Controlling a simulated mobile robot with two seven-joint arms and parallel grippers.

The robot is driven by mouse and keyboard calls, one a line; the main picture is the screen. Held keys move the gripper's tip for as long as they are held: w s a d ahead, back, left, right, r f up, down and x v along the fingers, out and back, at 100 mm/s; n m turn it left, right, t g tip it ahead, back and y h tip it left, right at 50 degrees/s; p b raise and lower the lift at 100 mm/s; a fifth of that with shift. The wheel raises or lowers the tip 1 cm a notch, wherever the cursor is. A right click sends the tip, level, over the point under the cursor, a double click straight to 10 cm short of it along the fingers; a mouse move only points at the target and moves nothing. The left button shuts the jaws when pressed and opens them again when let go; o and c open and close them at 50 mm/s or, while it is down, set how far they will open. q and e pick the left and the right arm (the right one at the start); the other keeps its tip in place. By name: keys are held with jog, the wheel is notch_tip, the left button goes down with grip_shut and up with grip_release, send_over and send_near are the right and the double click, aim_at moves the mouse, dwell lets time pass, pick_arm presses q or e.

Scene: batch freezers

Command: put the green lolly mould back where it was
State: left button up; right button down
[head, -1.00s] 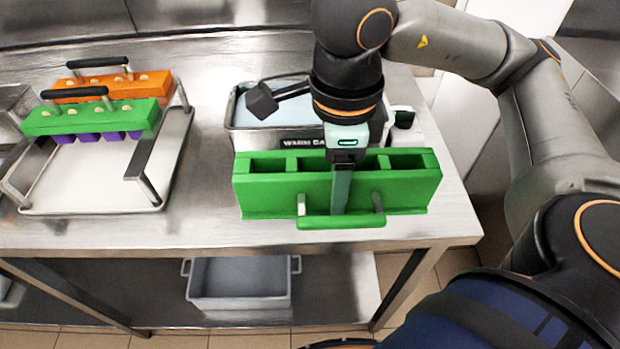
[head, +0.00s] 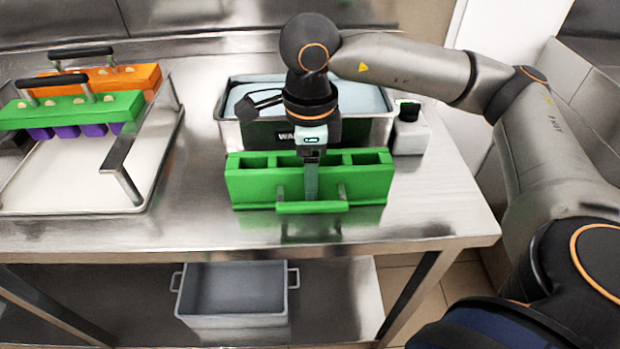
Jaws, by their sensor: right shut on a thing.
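The green lolly mould (head: 255,185) is an open-topped block with several empty slots and a green handle bar on its near side. It is upright at the front of the steel bath, over the table. My right gripper (head: 311,190) comes down from above and is shut on the green lolly mould near its middle. The fingertips are partly hidden, and I cannot tell whether the mould touches the table. The steel bath (head: 232,132), with bluish liquid (head: 360,100) in it, stands right behind the mould. My left gripper is not in view.
A tray (head: 75,202) on the left has a frame with a green stick holder (head: 70,110) and an orange one (head: 135,76), with purple lollies under the green one. A small white device (head: 410,135) stands right of the bath. A grey bin (head: 235,297) is on the lower shelf.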

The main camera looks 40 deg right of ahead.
jog(key=shift+f, duration=0.1)
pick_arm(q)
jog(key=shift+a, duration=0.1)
pick_arm(e)
jog(key=shift+c, duration=0.6)
grip_release()
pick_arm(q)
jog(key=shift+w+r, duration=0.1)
pick_arm(e)
jog(key=shift+r, duration=0.4)
notch_tip(320, 180, up, 11)
jog(key=shift+p, duration=0.95)
jog(key=shift+r, duration=0.2)
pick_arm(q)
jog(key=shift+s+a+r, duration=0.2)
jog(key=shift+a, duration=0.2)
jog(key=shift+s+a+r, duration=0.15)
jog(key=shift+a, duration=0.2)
pick_arm(e)
jog(key=shift+r, duration=0.1)
